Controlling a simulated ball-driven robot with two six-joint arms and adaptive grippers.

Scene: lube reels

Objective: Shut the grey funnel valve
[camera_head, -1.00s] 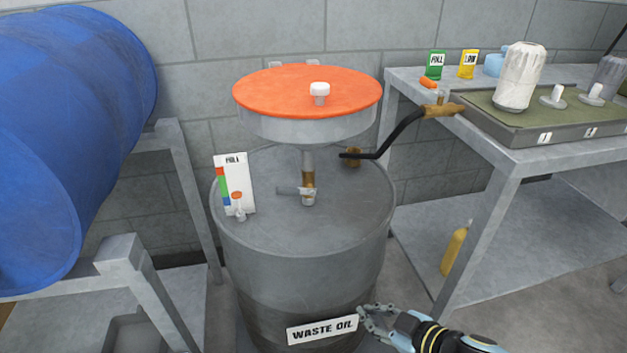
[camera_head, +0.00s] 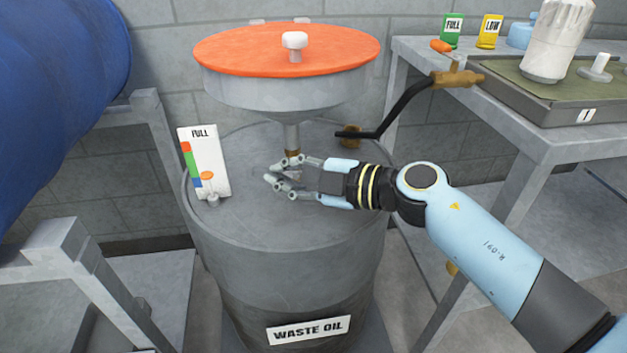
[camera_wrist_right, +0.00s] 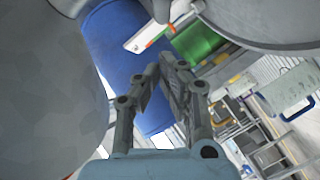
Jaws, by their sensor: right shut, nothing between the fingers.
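The grey funnel (camera_head: 290,92) with an orange lid (camera_head: 285,47) stands over the waste-oil drum (camera_head: 250,245). Its spout (camera_head: 292,137) drops to a brass valve fitting (camera_head: 293,154) just above the drum top. The valve's grey lever is hidden or cannot be told apart from my fingers. My right gripper (camera_head: 270,178) reaches in from the right, low over the drum top, in front of the valve. Its fingers are shut with nothing held; the right wrist view also shows the fingers (camera_wrist_right: 160,68). I cannot tell whether they touch the valve. My left gripper is not in view.
A level gauge (camera_head: 206,160) marked FULL stands left of the valve. A blue barrel (camera_head: 60,95) on a grey stand (camera_head: 75,270) is at left.

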